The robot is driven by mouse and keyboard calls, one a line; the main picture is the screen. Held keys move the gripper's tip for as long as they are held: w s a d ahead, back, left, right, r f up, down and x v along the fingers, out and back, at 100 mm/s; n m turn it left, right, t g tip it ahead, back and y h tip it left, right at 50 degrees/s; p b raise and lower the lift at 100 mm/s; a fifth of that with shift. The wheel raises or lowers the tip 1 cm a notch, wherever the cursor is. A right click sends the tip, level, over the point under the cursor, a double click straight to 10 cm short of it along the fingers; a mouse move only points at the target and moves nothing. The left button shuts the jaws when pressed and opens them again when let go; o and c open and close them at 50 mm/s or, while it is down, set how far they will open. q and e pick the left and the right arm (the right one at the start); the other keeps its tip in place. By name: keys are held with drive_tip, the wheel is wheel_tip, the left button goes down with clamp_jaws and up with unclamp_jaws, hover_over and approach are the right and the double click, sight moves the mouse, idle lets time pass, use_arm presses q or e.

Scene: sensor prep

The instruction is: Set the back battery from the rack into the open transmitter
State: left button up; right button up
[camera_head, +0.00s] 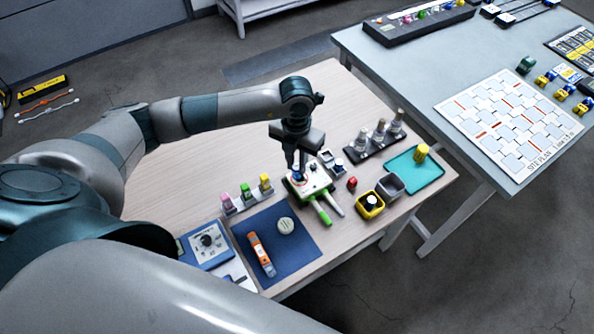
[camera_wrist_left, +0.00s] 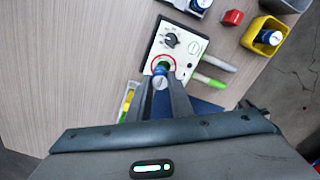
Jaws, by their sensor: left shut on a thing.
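The open transmitter (camera_head: 316,182) is a white box with green edges on the wooden table; its dial and red-ringed round opening show in the left wrist view (camera_wrist_left: 190,45). My left gripper (camera_head: 298,174) points down over it, shut on a blue battery (camera_wrist_left: 161,72). The battery's far end is at the red ring; how deep it sits I cannot tell. The fingers partly hide it. A small dark rack (camera_head: 328,157) behind the transmitter holds another blue-and-white battery (camera_head: 338,164). My right gripper is not in view.
A red block (camera_head: 352,183), yellow bin (camera_head: 370,206) and grey bin (camera_head: 390,186) stand right of the transmitter. Green and white pens (camera_head: 323,214) lie at its front. A blue mat (camera_head: 300,238) and a rack of coloured pieces (camera_head: 246,197) are left. The table's back left is clear.

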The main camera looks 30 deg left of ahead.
use_arm(q)
drive_tip(key=shift+r+p, duration=0.55)
drive_tip(key=shift+r, duration=0.5)
drive_tip(key=shift+r+p, duration=0.55)
drive_tip(key=shift+r, duration=0.65)
drive_tip(key=shift+f, duration=0.15)
drive_tip(key=shift+w+d+f+b, duration=0.15)
drive_tip(key=shift+d+f+b, duration=0.05)
drive_tip(key=shift+f+b, duration=0.85)
drive_tip(key=shift+w+d+f+b, duration=0.1)
drive_tip(key=shift+d+f+b, duration=0.05)
drive_tip(key=shift+f+b, duration=0.9)
drive_tip(key=shift+f, duration=0.1)
drive_tip(key=shift+f+b, duration=0.1)
drive_tip(key=shift+b, duration=0.2)
drive_tip(key=shift+f+b, duration=1.05)
drive_tip(key=shift+f, duration=0.05)
idle(0.8)
